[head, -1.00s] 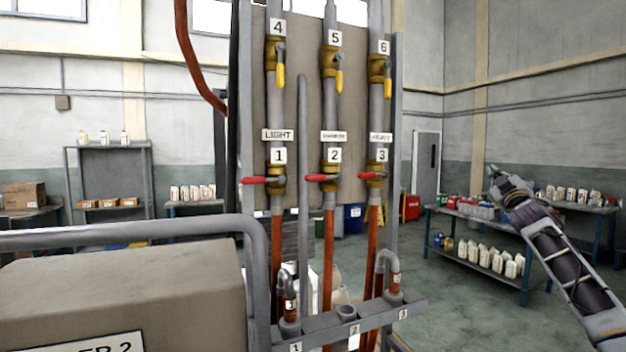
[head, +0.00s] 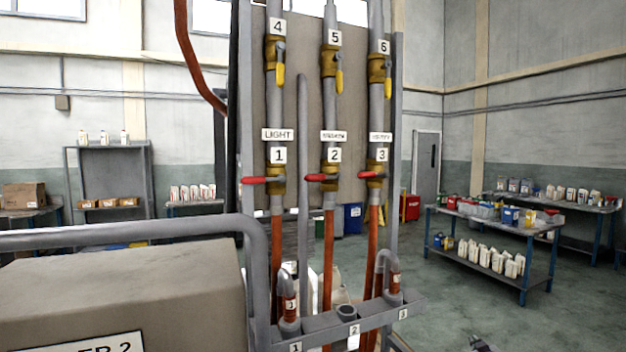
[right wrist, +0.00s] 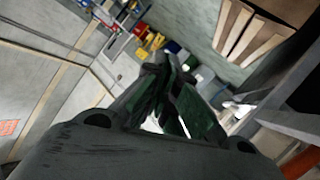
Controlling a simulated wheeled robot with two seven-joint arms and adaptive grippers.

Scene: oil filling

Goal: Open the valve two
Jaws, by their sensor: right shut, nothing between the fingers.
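Valve two (head: 330,181) is a brass body on the middle pipe, under the label 2 (head: 334,155). Its red handle (head: 321,178) lies horizontal, pointing left across the pipe. My right gripper (head: 480,343) shows only as a small grey tip at the bottom edge of the head view, well below and right of the valve. In the right wrist view its dark fingers (right wrist: 165,95) are together with nothing held. My left gripper is not in view.
Valves one (head: 277,181) and three (head: 376,178) flank it, with similar red handles. Upper valves have yellow handles hanging down. A grey nozzle rack (head: 376,317) juts out below. A blue-legged table (head: 523,284) with bottles stands at right; the floor before it is clear.

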